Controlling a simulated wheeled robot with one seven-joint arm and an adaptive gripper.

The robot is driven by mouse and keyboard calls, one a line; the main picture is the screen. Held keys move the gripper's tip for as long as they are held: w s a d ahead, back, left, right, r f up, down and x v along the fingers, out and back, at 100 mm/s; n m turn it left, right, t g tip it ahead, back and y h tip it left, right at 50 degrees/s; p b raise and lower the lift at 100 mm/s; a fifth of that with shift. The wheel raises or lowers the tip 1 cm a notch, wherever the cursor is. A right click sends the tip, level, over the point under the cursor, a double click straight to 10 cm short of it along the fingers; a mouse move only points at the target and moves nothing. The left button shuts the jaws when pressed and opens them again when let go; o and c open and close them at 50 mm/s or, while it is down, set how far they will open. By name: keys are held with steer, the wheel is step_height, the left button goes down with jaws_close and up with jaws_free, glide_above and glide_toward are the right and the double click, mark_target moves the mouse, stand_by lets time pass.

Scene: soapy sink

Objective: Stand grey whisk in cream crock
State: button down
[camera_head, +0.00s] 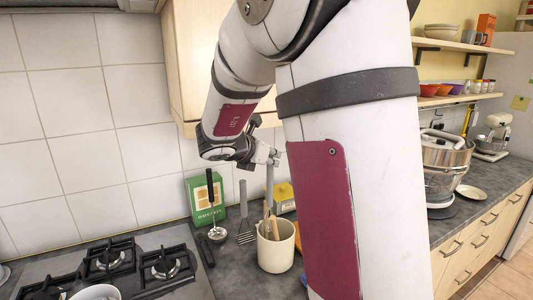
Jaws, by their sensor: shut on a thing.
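The cream crock (275,250) stands upright on the dark counter near the wall, with wooden utensil handles (270,222) showing in its mouth. My gripper (270,161) is above the crock and shut on a slim grey upright shaft, which I take to be the grey whisk (270,187). The shaft hangs down from the fingers towards the crock's mouth. Its lower end is lost among the utensils and the rim, so I cannot tell how far inside it is. My arm covers much of the middle of the view.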

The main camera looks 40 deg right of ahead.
mark_target(268, 195)
steer(key=shift+f+b, duration=3)
steer(key=shift+f, duration=1.05)
steer(key=shift+f+b, duration=1.95)
steer(key=shift+c, duration=1.3)
jaws_free()
steer(key=shift+a, duration=0.15)
steer(key=f+p+v, duration=0.1)
steer(key=p+v, duration=0.1)
steer(key=v, duration=0.5)
steer(key=shift+s+a, duration=0.15)
steer(key=shift+a, duration=0.1)
steer(key=shift+f, duration=0.1)
